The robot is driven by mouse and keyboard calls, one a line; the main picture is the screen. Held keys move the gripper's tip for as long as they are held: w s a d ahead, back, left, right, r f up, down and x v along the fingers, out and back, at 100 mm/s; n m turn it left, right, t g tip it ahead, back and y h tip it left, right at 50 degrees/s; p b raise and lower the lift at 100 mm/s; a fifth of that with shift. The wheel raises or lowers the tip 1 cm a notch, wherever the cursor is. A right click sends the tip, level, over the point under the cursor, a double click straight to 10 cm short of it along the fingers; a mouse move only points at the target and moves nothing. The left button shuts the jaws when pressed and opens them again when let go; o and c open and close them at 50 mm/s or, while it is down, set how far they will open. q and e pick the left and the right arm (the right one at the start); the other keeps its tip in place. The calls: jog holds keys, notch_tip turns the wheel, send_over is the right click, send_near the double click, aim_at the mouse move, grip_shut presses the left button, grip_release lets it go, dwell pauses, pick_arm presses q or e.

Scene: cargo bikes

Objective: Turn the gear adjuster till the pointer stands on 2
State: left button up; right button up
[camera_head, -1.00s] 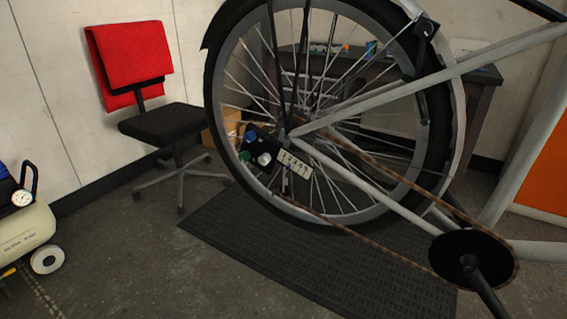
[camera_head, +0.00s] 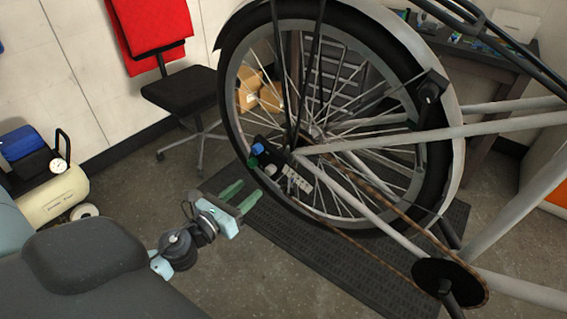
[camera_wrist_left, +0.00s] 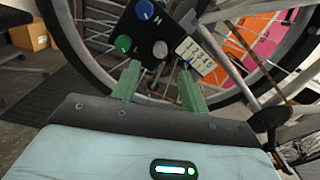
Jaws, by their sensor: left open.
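A black plate with three knobs sits at the rear wheel's hub. The blue knob (camera_head: 258,149) and the green knob (camera_head: 253,162) have H and L marks by them in the left wrist view. The pale grey knob (camera_head: 271,169) is nearest the numbered cream scale (camera_head: 297,180), and also shows in the left wrist view (camera_wrist_left: 160,48). A small blue mark (camera_wrist_left: 187,64) shows at the scale's lower edge; I cannot tell which number it stands on. My left gripper (camera_head: 251,188) is open and empty, its green fingers pointing at the knobs, apart from them. My right gripper is not in view.
The bicycle wheel (camera_head: 228,110), chain (camera_head: 375,187) and crank (camera_head: 447,282) surround the plate. A black mat (camera_head: 325,256) lies below. A chair (camera_head: 180,92) and compressor (camera_head: 55,198) stand left. A workbench (camera_head: 480,62) stands behind.

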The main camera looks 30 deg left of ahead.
aim_at(268, 173)
pick_arm(q)
jog(key=w, duration=0.4)
jog(key=w+p, duration=0.1)
jog(key=w, duration=0.1)
jog(key=shift+w+d, duration=0.25)
jog(key=shift+w, duration=0.5)
jog(key=shift+c, duration=0.4)
grip_shut()
